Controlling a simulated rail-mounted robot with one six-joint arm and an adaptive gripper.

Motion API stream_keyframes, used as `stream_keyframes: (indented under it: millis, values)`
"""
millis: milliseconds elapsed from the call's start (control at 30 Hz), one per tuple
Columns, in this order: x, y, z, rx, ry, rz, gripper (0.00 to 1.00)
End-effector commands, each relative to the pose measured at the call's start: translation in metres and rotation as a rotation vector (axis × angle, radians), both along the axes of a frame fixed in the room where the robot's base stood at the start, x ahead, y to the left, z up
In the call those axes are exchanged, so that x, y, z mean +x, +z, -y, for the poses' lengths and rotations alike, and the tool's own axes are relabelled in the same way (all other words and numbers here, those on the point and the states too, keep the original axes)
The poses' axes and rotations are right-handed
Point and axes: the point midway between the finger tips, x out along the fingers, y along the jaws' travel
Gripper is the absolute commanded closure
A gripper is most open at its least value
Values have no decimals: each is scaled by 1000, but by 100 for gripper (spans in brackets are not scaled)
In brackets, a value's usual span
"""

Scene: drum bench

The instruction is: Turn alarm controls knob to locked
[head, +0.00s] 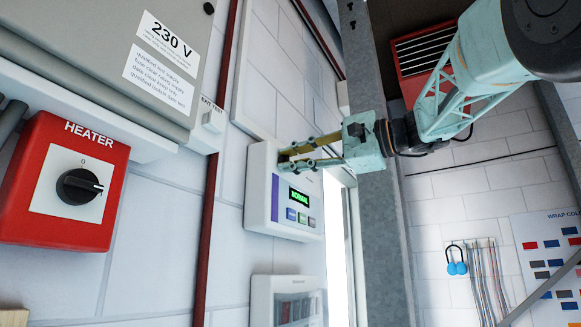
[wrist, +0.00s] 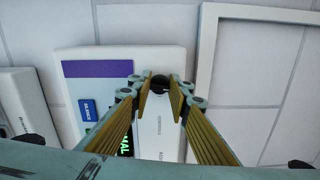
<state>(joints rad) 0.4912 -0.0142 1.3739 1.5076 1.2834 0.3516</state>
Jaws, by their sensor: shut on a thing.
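The white alarm controls panel (head: 259,205) hangs on the wall in the middle of the head view, with a purple strip, small buttons and a green display (head: 299,196) that reads NORMAL. My gripper (head: 284,158) reaches it from the right, fingertips at the panel's upper part. In the wrist view, the panel (wrist: 80,88) lies behind the yellow-padded fingers. A small dark round knob (wrist: 160,79) sits between the fingertips, which are shut on it.
A red heater switch box (head: 60,225) and a grey 230 V cabinet (head: 110,55) are on the wall to the left. A white box with a clear cover (head: 262,298) is below the panel. A grey metal post (head: 381,240) stands close on the right, behind my wrist.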

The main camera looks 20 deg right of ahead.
Motion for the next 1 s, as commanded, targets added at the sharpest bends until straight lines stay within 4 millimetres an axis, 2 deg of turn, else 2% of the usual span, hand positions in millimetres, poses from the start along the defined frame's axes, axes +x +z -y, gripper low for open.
stream_keyframes:
  millis: [300, 700, 733, 867, 1000]
  values:
    - [0, -1, 0, -73, 0, 73, 93]
    - [0, -1, 0, -78, 0, 78, 93]
    - [0, -1, 0, -78, 0, 78, 82]
    - [0, -1, 0, -78, 0, 78, 70]
    - [0, -1, 0, -78, 0, 78, 70]
